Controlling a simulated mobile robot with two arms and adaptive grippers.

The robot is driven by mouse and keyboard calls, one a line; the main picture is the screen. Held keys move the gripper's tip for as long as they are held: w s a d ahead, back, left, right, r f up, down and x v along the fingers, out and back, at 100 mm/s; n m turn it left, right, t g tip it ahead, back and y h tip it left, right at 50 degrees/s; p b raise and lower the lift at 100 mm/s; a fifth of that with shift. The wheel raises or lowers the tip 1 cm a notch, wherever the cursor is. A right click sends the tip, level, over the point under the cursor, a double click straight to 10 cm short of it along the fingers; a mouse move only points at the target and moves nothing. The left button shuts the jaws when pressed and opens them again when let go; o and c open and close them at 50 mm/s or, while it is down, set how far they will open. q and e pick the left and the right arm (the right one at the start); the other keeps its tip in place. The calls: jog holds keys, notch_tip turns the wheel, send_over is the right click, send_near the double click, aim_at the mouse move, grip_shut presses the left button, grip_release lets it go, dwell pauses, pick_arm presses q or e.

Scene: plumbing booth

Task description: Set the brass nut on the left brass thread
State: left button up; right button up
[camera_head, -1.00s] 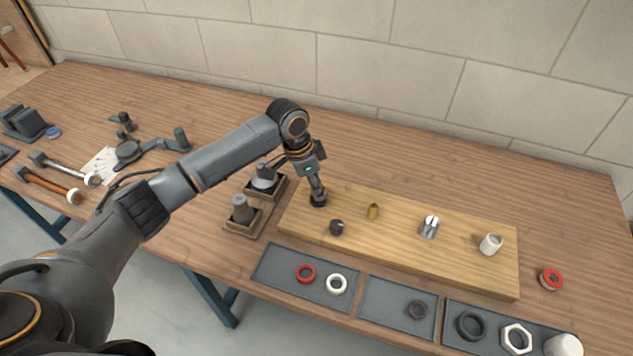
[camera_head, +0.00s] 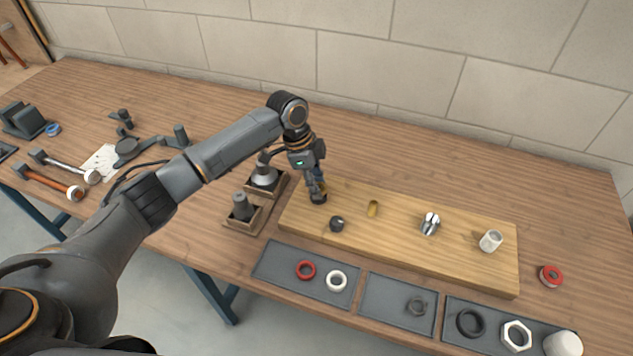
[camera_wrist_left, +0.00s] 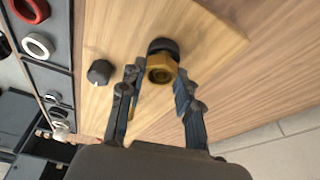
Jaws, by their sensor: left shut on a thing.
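My left gripper (camera_head: 317,190) points down over the left end of the wooden board (camera_head: 460,262). It is shut on the brass nut (camera_wrist_left: 161,68), which sits between its two fingertips (camera_wrist_left: 158,76) in the left wrist view. A dark round piece (camera_wrist_left: 163,45) shows right behind the nut at the board. I cannot tell whether the nut sits on a thread there, as the nut and fingers hide that spot. My right gripper is not in view.
A dark knob (camera_head: 337,224), a chrome fitting (camera_head: 430,224) and a white cylinder (camera_head: 490,240) stand on the board. Grey trays (camera_head: 378,316) with rings and nuts lie in front. Two wooden holders (camera_head: 236,224) stand close to the left.

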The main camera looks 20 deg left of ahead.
pick_arm(q)
jog(key=shift+m, duration=0.5)
jog(key=o, duration=2)
jog(key=shift+o, duration=0.2)
jog(key=shift+r+p, duration=0.55)
notch_tip(320, 180, up, 4)
jog(key=p, duration=0.3)
jog(key=shift+p, duration=0.4)
jog(key=shift+f, duration=0.1)
